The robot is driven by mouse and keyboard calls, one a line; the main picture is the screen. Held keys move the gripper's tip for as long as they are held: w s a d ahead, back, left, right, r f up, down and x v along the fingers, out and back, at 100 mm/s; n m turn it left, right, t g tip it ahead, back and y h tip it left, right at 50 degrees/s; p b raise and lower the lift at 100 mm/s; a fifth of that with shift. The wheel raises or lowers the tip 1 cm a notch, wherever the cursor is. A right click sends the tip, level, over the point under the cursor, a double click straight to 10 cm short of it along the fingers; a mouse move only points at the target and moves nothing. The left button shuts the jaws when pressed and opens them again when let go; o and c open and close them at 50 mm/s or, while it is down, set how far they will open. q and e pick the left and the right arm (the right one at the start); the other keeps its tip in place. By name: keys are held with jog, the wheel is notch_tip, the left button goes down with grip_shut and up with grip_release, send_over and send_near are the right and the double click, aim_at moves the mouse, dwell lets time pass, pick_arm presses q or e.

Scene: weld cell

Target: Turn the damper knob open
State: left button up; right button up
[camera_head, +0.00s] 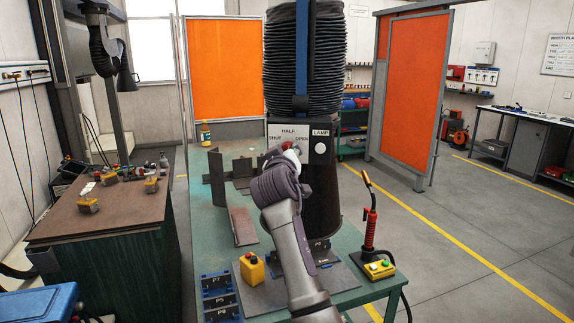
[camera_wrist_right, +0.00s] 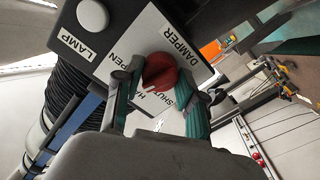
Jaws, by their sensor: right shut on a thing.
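The red damper knob (camera_wrist_right: 160,70) sits on a white plate (camera_wrist_right: 187,50) marked DAMPER, SHUT and OPEN, with a partly hidden label starting with H. In the right wrist view my right gripper (camera_wrist_right: 161,80) has one finger on each side of the knob, closed on it. A small pale mark shows on the knob's lower edge, roughly toward the H label; its exact setting is hard to tell. In the head view the plate (camera_head: 318,158) shows SHUT, HALF and OPEN, and my right gripper (camera_head: 289,150) mostly hides the knob. My left gripper is not in view.
A lamp button (camera_head: 320,148) is right of the knob, beneath the LAMP label. A black bellows duct (camera_head: 285,60) rises above. The green table (camera_head: 345,270) holds steel pieces, a yellow button box (camera_head: 252,268) and a red-handled torch (camera_head: 370,228). Open floor lies to the right.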

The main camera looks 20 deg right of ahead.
jog(key=shift+f+m+b, duration=0.15)
jog(key=shift+m+b, duration=1.35)
jog(key=shift+m, duration=1.3)
jog(key=o, duration=1.1)
jog(key=shift+o, duration=0.2)
notch_tip(320, 180, up, 10)
